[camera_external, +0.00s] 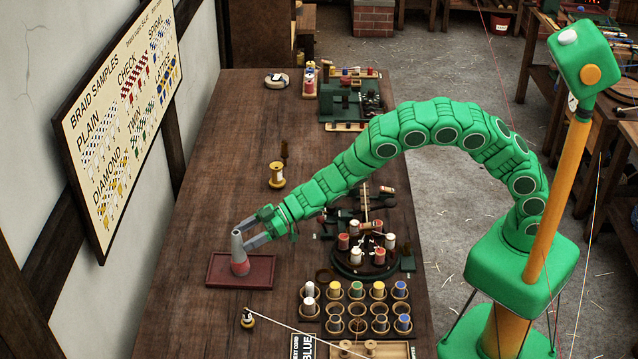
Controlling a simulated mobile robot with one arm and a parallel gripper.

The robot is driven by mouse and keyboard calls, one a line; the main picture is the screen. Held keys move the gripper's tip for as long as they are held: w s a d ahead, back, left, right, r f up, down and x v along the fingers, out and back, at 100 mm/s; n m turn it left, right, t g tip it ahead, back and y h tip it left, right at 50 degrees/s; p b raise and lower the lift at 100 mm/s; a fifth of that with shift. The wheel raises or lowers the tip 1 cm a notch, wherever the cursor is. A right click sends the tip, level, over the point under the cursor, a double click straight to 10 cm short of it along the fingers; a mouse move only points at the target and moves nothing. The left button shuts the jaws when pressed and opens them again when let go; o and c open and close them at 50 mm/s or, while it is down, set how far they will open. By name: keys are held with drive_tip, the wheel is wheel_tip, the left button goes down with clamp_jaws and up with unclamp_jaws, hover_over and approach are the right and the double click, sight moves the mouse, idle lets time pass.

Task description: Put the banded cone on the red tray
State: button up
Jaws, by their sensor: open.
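The banded cone (239,254) stands upright on the red tray (262,272), left of the tray's middle. It is grey with a reddish band low down. The tray lies flat on the wooden bench. My gripper (243,236) is open at the cone's upper part, with its grey fingers reaching in from the upper right. One finger shows behind the cone and one in front of it. I cannot tell whether either finger touches the cone.
A yellow spool (277,175) stands behind the tray. To the right are a round braiding stand (366,258) with bobbins and a rack of spools in cups (357,308). A small weight (248,319) with a cord lies in front.

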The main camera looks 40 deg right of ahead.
drive_tip(key=v, duration=0.8)
drive_tip(key=shift+d, duration=0.3)
